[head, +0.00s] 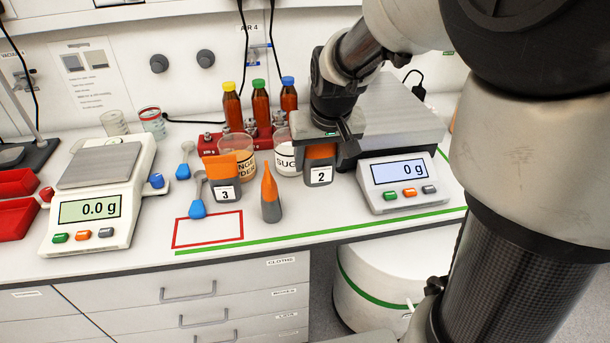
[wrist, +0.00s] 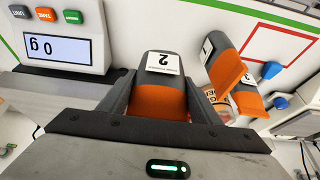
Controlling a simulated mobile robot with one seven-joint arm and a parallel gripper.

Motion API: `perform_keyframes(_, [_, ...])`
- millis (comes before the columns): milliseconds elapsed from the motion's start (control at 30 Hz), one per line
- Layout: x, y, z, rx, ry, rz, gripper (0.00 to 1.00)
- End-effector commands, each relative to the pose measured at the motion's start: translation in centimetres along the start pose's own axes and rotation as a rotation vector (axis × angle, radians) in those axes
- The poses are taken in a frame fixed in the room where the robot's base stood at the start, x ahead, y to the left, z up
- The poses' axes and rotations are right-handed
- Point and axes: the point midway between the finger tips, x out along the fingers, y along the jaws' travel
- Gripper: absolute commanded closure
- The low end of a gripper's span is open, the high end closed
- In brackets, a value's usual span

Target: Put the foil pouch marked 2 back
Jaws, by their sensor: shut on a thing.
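The foil pouch marked 2 (head: 320,172), grey with an orange band, is between the fingers of my gripper (head: 322,147), near the right-hand scale. In the wrist view the pouch (wrist: 160,68) shows its label upside down, and my gripper (wrist: 158,103) is shut on it with a finger at each side. Whether its base touches the bench is hard to tell. A pouch marked 3 (head: 224,190) stands to the left. Another grey and orange pouch (head: 270,198) stands between them, seen edge-on in the head view.
The right scale (head: 402,182) reads 0 g; the left scale (head: 92,208) reads 0.0 g. A white tub (head: 286,160) and bottles in a red rack (head: 213,144) stand behind the pouches. Blue scoops (head: 197,208) lie left. A red outline (head: 208,243) marks bare bench.

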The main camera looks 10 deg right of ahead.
Motion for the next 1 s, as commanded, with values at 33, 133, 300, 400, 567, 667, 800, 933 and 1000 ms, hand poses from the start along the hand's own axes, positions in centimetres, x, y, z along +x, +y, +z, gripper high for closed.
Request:
perform_keyframes(33, [1.2, 0.0, 0.6, 0.000, -0.005, 0.001, 0.76])
perform_keyframes(133, [2.8, 0.0, 1.2, 0.000, -0.004, 0.000, 0.76])
perform_keyframes(300, [4.0, 0.0, 1.6, 0.000, 0.000, 0.000, 0.76])
perform_keyframes(400, [5.0, 0.0, 2.1, 0.000, -0.003, 0.000, 0.76])
perform_keyframes(567, [7.1, 0.0, 3.0, 0.000, -0.002, 0.000, 0.76])
perform_keyframes(667, [7.3, 0.0, 3.0, -0.001, 0.001, 0.000, 0.76])
perform_keyframes(800, [7.2, 0.0, 3.0, -0.001, 0.001, 0.000, 0.76])
perform_keyframes(933, [7.6, 0.0, 3.1, -0.001, 0.001, 0.000, 0.76])
perform_keyframes(1000, [7.5, 0.0, 3.1, -0.001, 0.000, 0.000, 0.36])
